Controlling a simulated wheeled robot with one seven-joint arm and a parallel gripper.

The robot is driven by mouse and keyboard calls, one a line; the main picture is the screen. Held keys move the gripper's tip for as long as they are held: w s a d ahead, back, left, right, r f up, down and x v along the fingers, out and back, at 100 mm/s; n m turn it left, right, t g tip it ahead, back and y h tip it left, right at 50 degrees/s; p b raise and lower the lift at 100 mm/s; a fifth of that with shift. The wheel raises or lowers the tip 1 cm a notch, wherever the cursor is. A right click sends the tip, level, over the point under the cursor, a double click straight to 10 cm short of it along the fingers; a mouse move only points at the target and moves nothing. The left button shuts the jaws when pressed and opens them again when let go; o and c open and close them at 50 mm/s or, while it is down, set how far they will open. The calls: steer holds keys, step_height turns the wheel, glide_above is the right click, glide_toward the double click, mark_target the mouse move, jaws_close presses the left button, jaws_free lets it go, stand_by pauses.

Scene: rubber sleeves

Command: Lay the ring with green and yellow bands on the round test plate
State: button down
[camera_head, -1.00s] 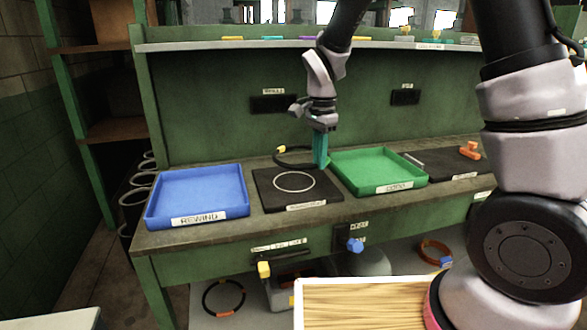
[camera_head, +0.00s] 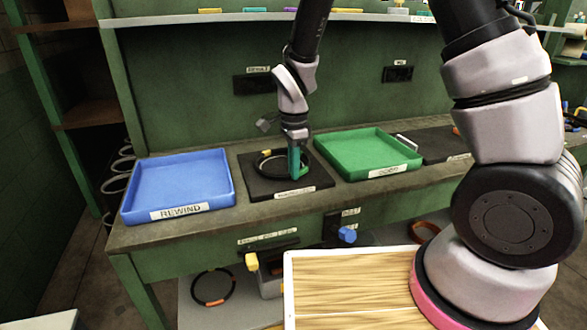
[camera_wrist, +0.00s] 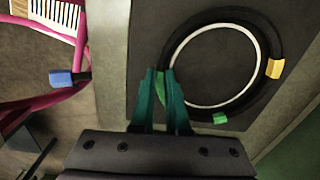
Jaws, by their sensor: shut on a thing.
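The black ring with green and yellow bands (camera_wrist: 233,17) lies around the white circle of the dark test plate (camera_wrist: 145,30), slightly off centre in the wrist view. Its yellow band (camera_wrist: 274,68) and a green band (camera_wrist: 220,118) show there. My gripper's teal fingers (camera_wrist: 165,100) are shut on the ring near another green part. In the head view, my gripper (camera_head: 297,175) points down at the right side of the ring (camera_head: 262,175), over the plate (camera_head: 318,180). I cannot tell whether the ring touches the plate.
A blue tray (camera_head: 228,190) stands left of the plate and a green tray (camera_head: 405,158) right of it. A dark mat (camera_head: 435,142) lies further right. Below the bench are a blue knob (camera_head: 347,235) and another ring (camera_head: 213,302) with orange bands.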

steer(key=shift+f, duration=0.2)
steer(key=c, duration=0.9)
jaws_free()
step_height(320, 180, up, 12)
steer(key=s+d+r+n+t+y, duration=0.2)
steer(key=s+d+r+n+t, duration=0.15)
steer(key=d+r, duration=0.95)
steer(key=s+d+r+n+t, duration=0.1)
steer(key=s+d+r+n, duration=0.1)
steer(key=s+d, duration=0.1)
steer(key=s+d+r+n+t, duration=0.1)
steer(key=s+d+r+n, duration=0.1)
steer(key=s+d, duration=0.1)
steer(key=s+d+r+n+t, duration=0.1)
steer(key=s+d+r+n, duration=0.1)
steer(key=s, duration=0.1)
steer(key=shift+s+d+r+t, duration=0.1)
steer(key=shift+d+r+t, duration=0.1)
steer(key=shift+d+t, duration=0.2)
